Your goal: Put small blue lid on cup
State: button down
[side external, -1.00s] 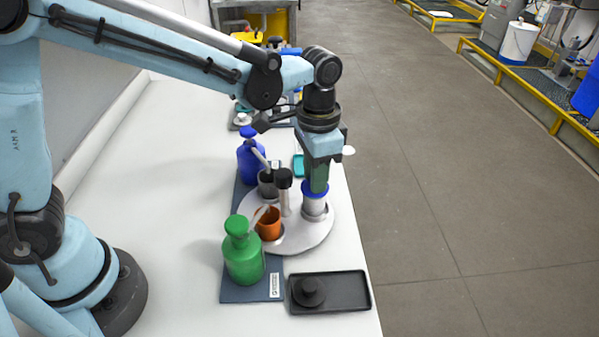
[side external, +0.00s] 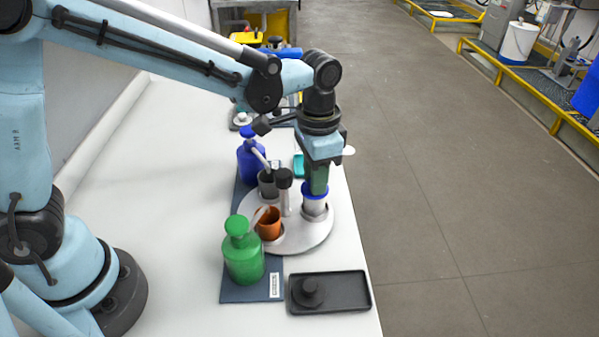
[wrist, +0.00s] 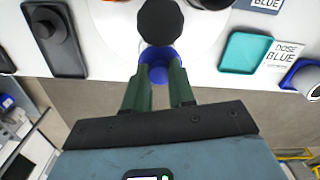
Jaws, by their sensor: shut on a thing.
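The small blue lid (side external: 314,193) is at the mouth of a pale grey cup (side external: 314,208) on the right side of the round white turntable (side external: 305,243). My gripper (side external: 318,188) points straight down and is shut on the lid's upper part. In the wrist view the lid (wrist: 158,56) shows between the two green fingers (wrist: 160,80). The lid looks level and covers the cup's top. I cannot tell whether it is fully seated. The cup is hidden beneath the lid in the wrist view.
An orange cup (side external: 268,226) and a dark grey cup (side external: 267,186) stand on the turntable around a black-topped post (side external: 284,180). A green bottle (side external: 243,258), a blue bottle (side external: 250,165) and a black tray (side external: 345,292) are nearby. The table edge is close on the right.

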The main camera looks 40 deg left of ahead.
jog(key=c, duration=0.9)
grip_release()
jog(key=shift+o, duration=0.6)
jog(key=shift+o, duration=1.2)
jog(key=shift+r, duration=0.15)
jog(key=shift+r, duration=3.6)
